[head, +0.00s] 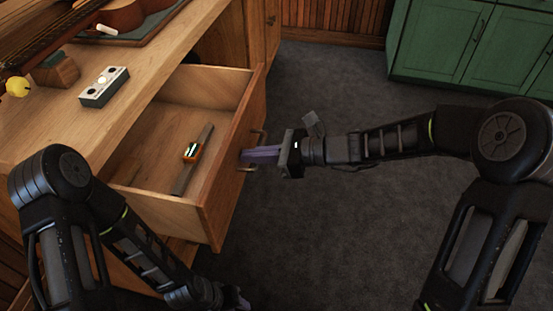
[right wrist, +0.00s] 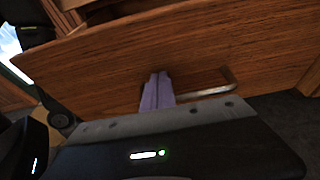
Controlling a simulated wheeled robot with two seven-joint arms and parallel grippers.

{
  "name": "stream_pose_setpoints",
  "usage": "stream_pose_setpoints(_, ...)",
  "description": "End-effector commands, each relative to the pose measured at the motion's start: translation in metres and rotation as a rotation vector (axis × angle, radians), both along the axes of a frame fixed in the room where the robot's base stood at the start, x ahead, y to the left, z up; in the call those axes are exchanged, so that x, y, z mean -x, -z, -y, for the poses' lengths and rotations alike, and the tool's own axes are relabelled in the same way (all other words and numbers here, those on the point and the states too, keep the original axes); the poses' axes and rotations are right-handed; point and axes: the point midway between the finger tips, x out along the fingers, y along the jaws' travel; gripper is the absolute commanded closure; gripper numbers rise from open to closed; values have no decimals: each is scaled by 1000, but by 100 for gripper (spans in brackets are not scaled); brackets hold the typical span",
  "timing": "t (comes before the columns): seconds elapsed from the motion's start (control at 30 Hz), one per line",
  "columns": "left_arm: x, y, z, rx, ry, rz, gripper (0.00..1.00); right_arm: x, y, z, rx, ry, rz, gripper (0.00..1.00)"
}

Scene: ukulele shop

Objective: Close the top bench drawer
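The top bench drawer (head: 225,205) stands pulled well out of the wooden bench in the head view. Its front (right wrist: 100,70) fills much of the right wrist view. A metal bar handle (head: 260,134) is on that front and also shows in the right wrist view (right wrist: 208,92). My right gripper (head: 262,154) reaches the drawer front at the handle, its purple fingers together; whether the handle is between them I cannot tell. My left gripper (head: 238,298) is low at the bottom edge, below the drawer, mostly hidden by its arm.
A strap-like item with an orange-framed part (head: 193,151) lies inside the drawer. On the bench top are a white-topped box (head: 104,86), a wooden block (head: 55,72) and a ukulele (head: 125,14). Green cabinets (head: 480,45) stand at the back right. The grey floor (head: 330,220) between is clear.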

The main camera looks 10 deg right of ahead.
Motion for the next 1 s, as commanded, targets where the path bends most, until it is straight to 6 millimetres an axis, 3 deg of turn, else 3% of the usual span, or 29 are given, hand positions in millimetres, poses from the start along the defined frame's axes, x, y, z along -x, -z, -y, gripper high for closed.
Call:
stream_pose_setpoints(0.1,0,6,0,0,-1,0,68,-9,2,-34,-2,-7,0,100)
stream_pose_setpoints(0.6,0,14,0,0,-1,0,68,-52,0,-167,-2,-5,-1,100)
stream_pose_setpoints(0.8,0,10,0,0,-1,0,68,-66,-1,-209,-2,-3,-1,100)
stream_pose_setpoints(1.0,0,7,0,0,-1,0,68,-75,-1,-233,0,-2,-1,100)
